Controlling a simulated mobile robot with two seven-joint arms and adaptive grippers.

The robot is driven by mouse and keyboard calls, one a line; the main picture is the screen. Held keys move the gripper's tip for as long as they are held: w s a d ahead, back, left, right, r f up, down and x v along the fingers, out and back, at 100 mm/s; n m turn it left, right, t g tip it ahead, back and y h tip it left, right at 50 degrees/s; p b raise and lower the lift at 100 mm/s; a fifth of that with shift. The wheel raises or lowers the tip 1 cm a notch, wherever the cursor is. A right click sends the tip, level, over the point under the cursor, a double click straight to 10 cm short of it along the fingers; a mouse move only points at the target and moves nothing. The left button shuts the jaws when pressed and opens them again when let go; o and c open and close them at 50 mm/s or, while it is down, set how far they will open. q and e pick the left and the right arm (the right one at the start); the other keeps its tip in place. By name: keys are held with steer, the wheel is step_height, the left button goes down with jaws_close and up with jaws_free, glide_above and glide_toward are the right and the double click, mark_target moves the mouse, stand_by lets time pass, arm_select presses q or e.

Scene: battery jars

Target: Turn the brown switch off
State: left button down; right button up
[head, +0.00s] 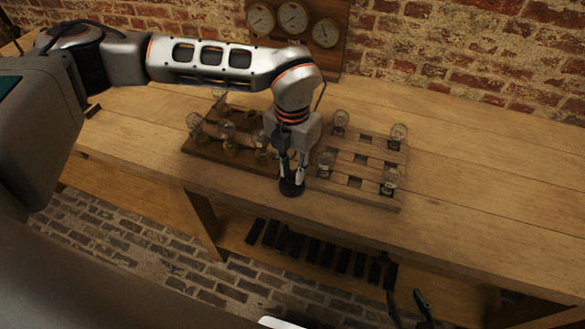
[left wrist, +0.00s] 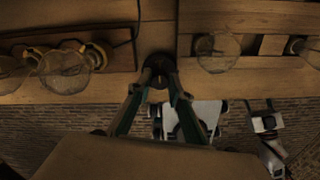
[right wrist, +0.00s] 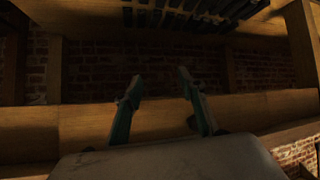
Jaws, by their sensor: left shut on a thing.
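The brown switch (head: 291,187) is a small, dark, round-based piece at the table's front edge, between two boards of glass jars. It also shows in the left wrist view (left wrist: 158,66). My left gripper (head: 292,176) points down onto it, its fingers closed in on its upper part. The fingers hide the lever, so I cannot tell which way it is set. My right gripper (right wrist: 160,85) is open and empty, below the table's front edge; its fingers also show low in the head view (head: 407,300).
A dark board (head: 205,148) with glass bulbs stands left of the switch, a paler slatted board (head: 350,190) with bulbs to its right. Three gauges (head: 293,17) hang on the brick wall. Several dark bars (head: 300,245) lie on the lower shelf. The table's right side is clear.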

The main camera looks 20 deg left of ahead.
mark_target(292, 173)
arm_select(q)
steer(key=shift+w+r, duration=0.1)
steer(key=shift+r, duration=0.05)
stand_by(0.4)
steer(key=c, duration=1.8)
jaws_free()
step_height(292, 173, up, 12)
steer(key=shift+f, duration=0.1)
